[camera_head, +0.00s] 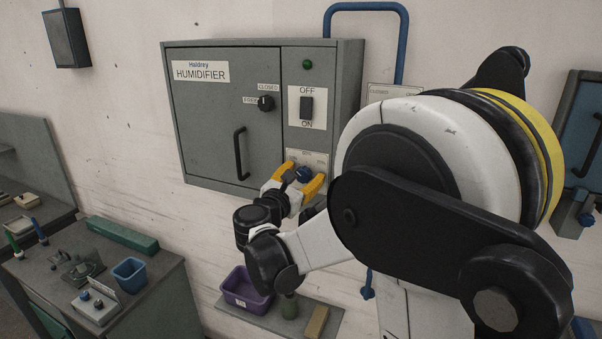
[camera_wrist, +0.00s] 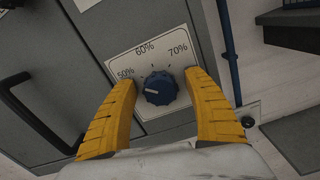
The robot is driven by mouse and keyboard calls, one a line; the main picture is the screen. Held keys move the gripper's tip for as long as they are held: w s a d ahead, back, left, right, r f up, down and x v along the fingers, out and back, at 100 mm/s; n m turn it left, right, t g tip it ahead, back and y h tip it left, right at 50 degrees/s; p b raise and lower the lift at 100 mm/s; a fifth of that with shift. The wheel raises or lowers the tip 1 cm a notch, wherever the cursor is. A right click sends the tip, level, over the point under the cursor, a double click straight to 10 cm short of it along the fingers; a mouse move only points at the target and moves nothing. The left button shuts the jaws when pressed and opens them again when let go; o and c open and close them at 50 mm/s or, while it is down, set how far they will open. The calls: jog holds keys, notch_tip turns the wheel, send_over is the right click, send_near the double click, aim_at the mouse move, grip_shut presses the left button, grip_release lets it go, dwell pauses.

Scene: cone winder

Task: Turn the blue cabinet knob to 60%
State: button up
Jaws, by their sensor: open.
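The blue knob (camera_wrist: 160,88) sits on a white scale plate (camera_wrist: 132,60) marked 50%, 60% and 70%. A pale line on the knob's face points left, roughly toward the 50% side and away from the 60% mark at the top. My gripper (camera_wrist: 160,77) is open, with one yellow finger on each side of the knob; gaps show between them and the knob. In the head view, the knob (camera_head: 303,174) is low on the right part of the grey humidifier cabinet (camera_head: 222,130), between the fingertips of my gripper (camera_head: 302,171).
The cabinet has a black door handle (camera_head: 240,153), a black latch knob (camera_head: 266,103), an OFF/ON switch (camera_head: 306,107) and a green lamp (camera_head: 307,65). A blue pipe (camera_head: 402,45) runs beside it. A purple bin (camera_head: 245,291) stands on a shelf below.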

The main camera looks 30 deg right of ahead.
jog(key=shift+c, duration=0.2)
jog(key=shift+s+a, duration=0.1)
jog(key=c, duration=1.1)
jog(key=shift+m, duration=0.3)
jog(key=shift+c, duration=0.2)
jog(key=m+b, duration=0.3)
jog(key=shift+f+m, duration=0.15)
jog(key=shift+m, duration=0.15)
jog(key=m+b, duration=0.2)
jog(key=m, duration=0.3)
jog(key=shift+b, duration=0.4)
jog(key=shift+m, duration=0.4)
jog(key=o, duration=1.2)
